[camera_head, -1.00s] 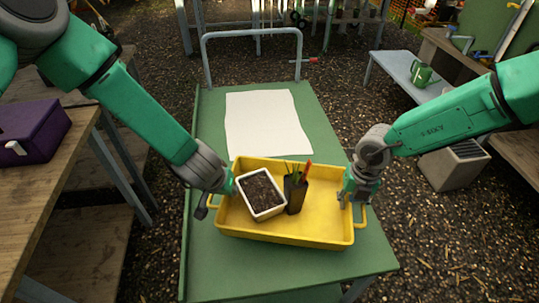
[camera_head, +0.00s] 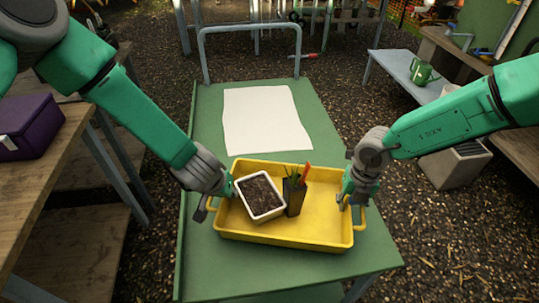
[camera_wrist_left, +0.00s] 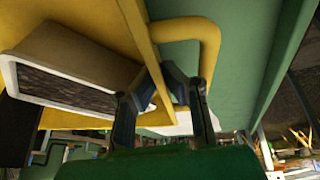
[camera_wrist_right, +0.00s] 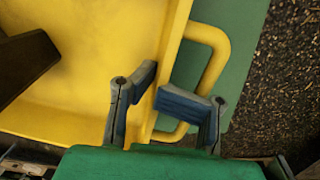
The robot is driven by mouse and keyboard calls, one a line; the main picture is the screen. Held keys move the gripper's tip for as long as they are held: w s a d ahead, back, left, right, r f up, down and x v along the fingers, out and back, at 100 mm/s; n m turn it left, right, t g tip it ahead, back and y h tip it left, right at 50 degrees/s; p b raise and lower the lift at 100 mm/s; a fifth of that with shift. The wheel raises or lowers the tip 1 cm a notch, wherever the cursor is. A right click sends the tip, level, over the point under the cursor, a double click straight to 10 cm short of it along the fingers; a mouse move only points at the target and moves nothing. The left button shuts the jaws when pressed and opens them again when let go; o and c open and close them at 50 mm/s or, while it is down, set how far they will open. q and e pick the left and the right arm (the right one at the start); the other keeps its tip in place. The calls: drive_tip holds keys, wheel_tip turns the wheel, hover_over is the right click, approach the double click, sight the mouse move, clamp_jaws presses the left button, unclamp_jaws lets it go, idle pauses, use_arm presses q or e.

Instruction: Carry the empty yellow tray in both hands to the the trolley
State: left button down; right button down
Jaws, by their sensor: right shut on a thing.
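The yellow tray (camera_head: 325,232) is over the near half of the green trolley's top (camera_head: 215,270); I cannot tell whether it touches. It is not empty: a white square pot of soil (camera_head: 261,197) and a black pot with green shoots and a red marker (camera_head: 294,194) stand in it. My left gripper (camera_head: 230,187) pinches the tray's left wall beside the handle, seen in the left wrist view (camera_wrist_left: 162,80). My right gripper (camera_head: 346,198) is shut on the right wall beside its handle, seen in the right wrist view (camera_wrist_right: 158,90).
A white sheet (camera_head: 265,120) lies on the trolley beyond the tray. The trolley's grey push bar (camera_head: 250,31) rises at its far end. A wooden bench with a purple box (camera_head: 30,128) is at left. A grey planter (camera_head: 455,163) and a bench with a green watering can (camera_head: 424,72) are at right.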

use_arm(q)
drive_tip(key=shift+d+f+b, duration=0.4)
drive_tip(key=shift+f+b, duration=0.05)
drive_tip(key=shift+f, duration=0.05)
use_arm(e)
drive_tip(key=shift+a+f, duration=0.35)
drive_tip(key=shift+f, duration=0.25)
use_arm(q)
drive_tip(key=c, duration=2.1)
unclamp_jaws()
drive_tip(key=shift+f, duration=0.15)
use_arm(e)
drive_tip(key=c, duration=1.9)
unclamp_jaws()
drive_tip(key=shift+f, duration=0.1)
drive_tip(key=shift+c, duration=0.2)
use_arm(q)
drive_tip(key=o, duration=0.4)
use_arm(e)
drive_tip(key=o, duration=0.6)
drive_tip(key=shift+d, duration=0.1)
use_arm(q)
drive_tip(key=shift+a, duration=0.2)
use_arm(e)
drive_tip(key=shift+o, duration=0.8)
drive_tip(key=shift+s+d, duration=0.1)
use_arm(q)
drive_tip(key=shift+a, duration=0.1)
